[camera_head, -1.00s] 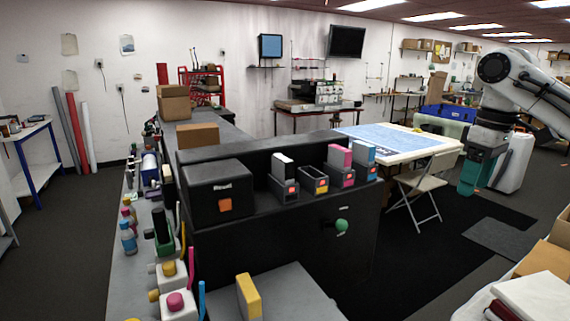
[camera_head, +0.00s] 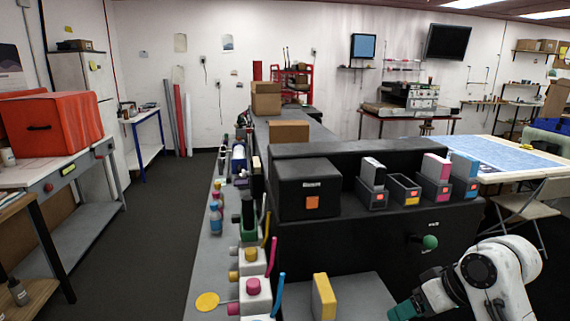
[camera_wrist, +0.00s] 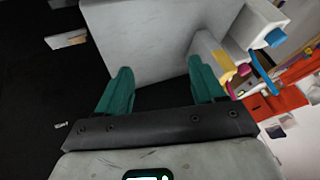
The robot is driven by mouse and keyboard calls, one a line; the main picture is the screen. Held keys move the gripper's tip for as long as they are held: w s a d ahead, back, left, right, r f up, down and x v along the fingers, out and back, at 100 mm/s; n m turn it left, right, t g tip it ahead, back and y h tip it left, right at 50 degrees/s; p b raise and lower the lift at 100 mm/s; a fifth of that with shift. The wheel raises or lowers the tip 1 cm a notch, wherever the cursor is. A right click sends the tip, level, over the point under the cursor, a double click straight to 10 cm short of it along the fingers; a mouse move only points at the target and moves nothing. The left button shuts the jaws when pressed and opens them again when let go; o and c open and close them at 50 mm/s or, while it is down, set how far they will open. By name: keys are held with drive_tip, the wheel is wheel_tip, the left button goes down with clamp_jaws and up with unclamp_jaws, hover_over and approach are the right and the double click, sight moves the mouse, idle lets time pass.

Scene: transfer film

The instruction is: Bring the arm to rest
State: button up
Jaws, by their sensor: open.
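My white and black arm (camera_head: 490,280) shows at the lower right of the head view, bent low in front of the black machine. My gripper (camera_wrist: 162,80) shows in the wrist view with its two teal fingers well apart and nothing between them. In the head view only a teal part of it shows at the bottom edge, and its fingertips are cut off or hidden. In the wrist view the fingers lie over a grey surface (camera_wrist: 150,35); I cannot tell the distance.
The black machine (camera_head: 340,245) carries a black box (camera_head: 308,188) and several cartridge holders. A yellow cartridge (camera_head: 324,297) stands on the grey ledge in front. Bottles line the grey bench (camera_head: 205,265). The floor (camera_head: 150,230) at left is clear.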

drive_tip(key=s+a+f+m+g+h, duration=0.1)
drive_tip(key=s+a+f+m, duration=0.15)
drive_tip(key=s+f, duration=0.55)
drive_tip(key=s+a+f+m, duration=0.1)
drive_tip(key=s+a+f, duration=0.2)
drive_tip(key=s+f, duration=0.55)
drive_tip(key=s+d+f+g+h, duration=0.1)
drive_tip(key=s+d+f+h, duration=0.1)
drive_tip(key=s, duration=0.7)
drive_tip(key=s+d+f+g+h, duration=0.1)
drive_tip(key=s+d, duration=0.3)
drive_tip(key=s, duration=0.5)
drive_tip(key=shift+s+d+f+m+h, duration=0.35)
drive_tip(key=shift+f+m+h, duration=0.1)
drive_tip(key=shift+f+h, duration=0.25)
